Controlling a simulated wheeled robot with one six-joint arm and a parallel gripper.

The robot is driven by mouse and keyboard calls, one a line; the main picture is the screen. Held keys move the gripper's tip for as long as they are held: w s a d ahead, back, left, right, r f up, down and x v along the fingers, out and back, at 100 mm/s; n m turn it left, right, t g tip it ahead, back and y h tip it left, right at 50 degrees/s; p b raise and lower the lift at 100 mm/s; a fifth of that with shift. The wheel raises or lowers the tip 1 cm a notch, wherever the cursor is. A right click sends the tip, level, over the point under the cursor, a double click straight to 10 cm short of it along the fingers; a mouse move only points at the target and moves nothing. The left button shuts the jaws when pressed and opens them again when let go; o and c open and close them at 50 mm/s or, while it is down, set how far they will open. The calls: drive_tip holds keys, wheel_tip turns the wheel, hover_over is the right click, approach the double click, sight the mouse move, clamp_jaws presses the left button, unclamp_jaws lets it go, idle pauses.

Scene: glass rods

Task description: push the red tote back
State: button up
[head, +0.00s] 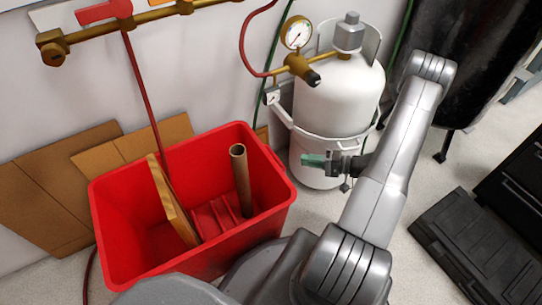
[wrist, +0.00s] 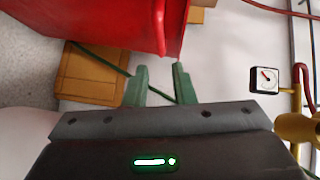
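The red tote (head: 125,210) stands on the floor by the wall, at the left of the head view. A wooden board (head: 172,203) and a brown tube (head: 241,178) lean inside it. My gripper (head: 314,161) is just right of the tote's right side, with its green fingers pointing left towards it. In the wrist view the red tote (wrist: 115,22) fills the upper left, just beyond the fingertips. My gripper (wrist: 159,75) is open there, with an empty gap between the fingers. I cannot tell whether a finger touches the tote. My arm hides the tote's near bottom side.
A white gas cylinder (head: 336,95) with a gauge (head: 297,33) stands right behind my gripper. Cardboard sheets (head: 50,195) lean on the wall behind the tote. Brass pipework (head: 150,14) and a red hose (head: 141,92) hang above. A black case (head: 480,245) lies at the right.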

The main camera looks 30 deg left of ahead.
sight(274, 155)
drive_tip(key=b+x, duration=0.3)
drive_tip(key=x, duration=0.9)
drive_tip(key=shift+a, duration=0.2)
clamp_jaws()
